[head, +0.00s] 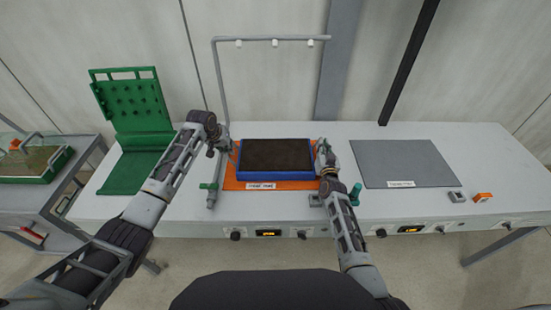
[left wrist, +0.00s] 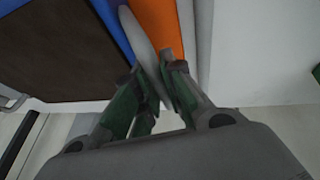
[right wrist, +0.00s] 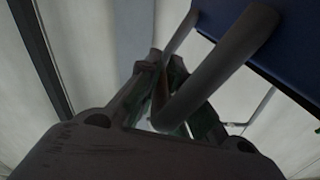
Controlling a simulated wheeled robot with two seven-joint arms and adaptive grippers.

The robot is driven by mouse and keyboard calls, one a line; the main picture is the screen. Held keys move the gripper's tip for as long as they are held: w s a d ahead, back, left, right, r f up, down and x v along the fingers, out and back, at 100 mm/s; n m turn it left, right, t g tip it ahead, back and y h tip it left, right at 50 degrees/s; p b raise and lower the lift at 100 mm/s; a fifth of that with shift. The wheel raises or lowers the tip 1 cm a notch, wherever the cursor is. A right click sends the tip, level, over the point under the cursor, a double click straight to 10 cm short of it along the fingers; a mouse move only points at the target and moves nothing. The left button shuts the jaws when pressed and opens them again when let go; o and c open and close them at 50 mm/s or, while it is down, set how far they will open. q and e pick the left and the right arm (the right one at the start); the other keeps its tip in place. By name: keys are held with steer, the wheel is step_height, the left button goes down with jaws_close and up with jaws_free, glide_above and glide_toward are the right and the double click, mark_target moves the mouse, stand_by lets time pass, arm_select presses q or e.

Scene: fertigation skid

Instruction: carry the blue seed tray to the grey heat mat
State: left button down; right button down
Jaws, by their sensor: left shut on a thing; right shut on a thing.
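The blue seed tray (head: 275,170), filled with dark soil, is over the orange mat (head: 232,182) at the middle of the bench. I cannot tell if it touches the mat. My left gripper (head: 224,147) is shut on a grey handle at the tray's left end; the handle shows in the left wrist view (left wrist: 143,45). My right gripper (head: 323,152) is shut on the grey handle at its right end, seen in the right wrist view (right wrist: 215,75). The grey heat mat (head: 405,162) lies flat and empty to the right.
A grey pipe frame with white nozzles (head: 275,40) stands behind the tray. A green valve (head: 211,188) is at its front left, a teal-topped fitting (head: 355,192) near my right arm. A green hinged rack (head: 133,105) stands left.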

arm_select(q)
steer(key=shift+w+r+p, duration=0.1)
steer(key=shift+r+p, duration=0.25)
steer(key=shift+r, duration=0.05)
arm_select(e)
steer(key=shift+r, duration=0.25)
